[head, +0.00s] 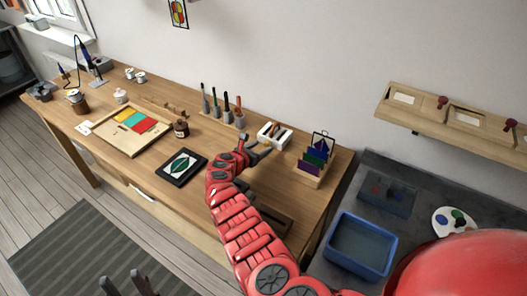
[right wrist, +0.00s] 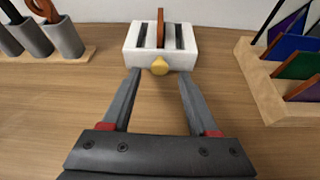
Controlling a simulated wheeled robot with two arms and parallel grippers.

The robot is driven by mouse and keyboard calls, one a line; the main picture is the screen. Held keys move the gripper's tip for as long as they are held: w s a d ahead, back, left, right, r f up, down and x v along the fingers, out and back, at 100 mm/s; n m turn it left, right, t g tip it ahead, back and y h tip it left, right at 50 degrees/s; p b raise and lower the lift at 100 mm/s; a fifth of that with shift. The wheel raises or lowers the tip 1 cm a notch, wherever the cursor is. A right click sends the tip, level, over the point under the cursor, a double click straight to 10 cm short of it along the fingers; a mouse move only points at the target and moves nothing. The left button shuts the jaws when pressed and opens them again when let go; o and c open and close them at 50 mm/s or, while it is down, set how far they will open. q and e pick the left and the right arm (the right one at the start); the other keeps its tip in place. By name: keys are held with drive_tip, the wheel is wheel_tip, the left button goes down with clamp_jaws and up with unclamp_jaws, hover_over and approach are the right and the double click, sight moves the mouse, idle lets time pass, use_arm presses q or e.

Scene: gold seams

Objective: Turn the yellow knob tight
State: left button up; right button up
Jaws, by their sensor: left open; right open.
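The yellow knob (right wrist: 160,66) sits on the near face of a white block (right wrist: 131,48), which stands on the wooden desk (head: 90,112). The block has dark slots and an upright brown piece in its top. It also shows in the head view (head: 279,133), where I cannot make out the knob clearly. My right gripper (head: 259,149) is open and empty. In the right wrist view its fingers (right wrist: 159,78) point at the knob, one to each side and short of it. My left gripper (head: 128,283) is open and empty at the bottom left, away from the desk.
Tools in grey cups (head: 224,114) stand left of the block. A wooden rack of coloured panes (head: 313,161) stands to its right. A dark tile with a green leaf (head: 181,167) and a tray of coloured pieces (head: 128,128) lie left. A blue bin (head: 357,245) is at right.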

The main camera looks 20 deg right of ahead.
sight(267, 143)
drive_tip(key=shift+b+x, duration=0.65)
drive_tip(key=shift+x, duration=0.6)
drive_tip(key=shift+a+r, duration=0.1)
clamp_jaws()
